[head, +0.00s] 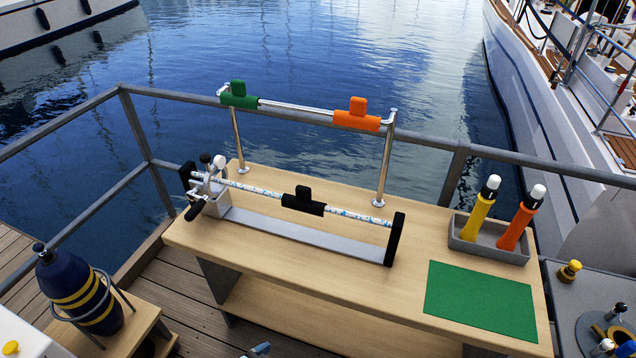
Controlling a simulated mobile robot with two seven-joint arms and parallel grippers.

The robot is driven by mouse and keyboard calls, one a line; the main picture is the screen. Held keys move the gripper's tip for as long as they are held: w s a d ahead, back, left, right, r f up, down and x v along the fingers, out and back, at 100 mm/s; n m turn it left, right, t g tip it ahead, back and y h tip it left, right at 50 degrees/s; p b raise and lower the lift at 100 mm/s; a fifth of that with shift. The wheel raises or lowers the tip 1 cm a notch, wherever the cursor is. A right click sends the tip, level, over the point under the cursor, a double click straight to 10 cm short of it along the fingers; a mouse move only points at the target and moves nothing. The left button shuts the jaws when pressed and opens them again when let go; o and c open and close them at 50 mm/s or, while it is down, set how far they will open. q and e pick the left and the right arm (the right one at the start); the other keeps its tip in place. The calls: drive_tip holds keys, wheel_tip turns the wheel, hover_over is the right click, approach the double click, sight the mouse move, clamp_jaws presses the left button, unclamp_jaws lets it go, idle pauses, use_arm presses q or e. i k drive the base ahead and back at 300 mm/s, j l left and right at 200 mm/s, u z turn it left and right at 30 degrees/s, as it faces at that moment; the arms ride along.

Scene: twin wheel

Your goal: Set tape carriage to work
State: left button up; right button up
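A low rig stands on the wooden bench (420,245). Its patterned rod (255,190) runs between two black end plates, and a black carriage with an upright tab (303,203) sits near the rod's middle. I cannot tell for certain that this is the tape carriage. Behind it, a raised chrome rail (295,107) carries a green sliding block (238,97) at its left end and an orange sliding block (357,116) near its right end. A grey box with levers and knobs (210,193) is at the rod's left end. Neither gripper is recognisable in view.
A grey tray (487,246) holds yellow (481,208) and orange (516,226) white-capped bottles. A green mat (480,300) lies at the bench's front right. A dark striped bottle (80,290) stands in a holder at lower left. A metal railing (430,145) runs behind the bench.

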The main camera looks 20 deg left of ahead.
sight(220, 201)
drive_tip(key=u, duration=1.3)
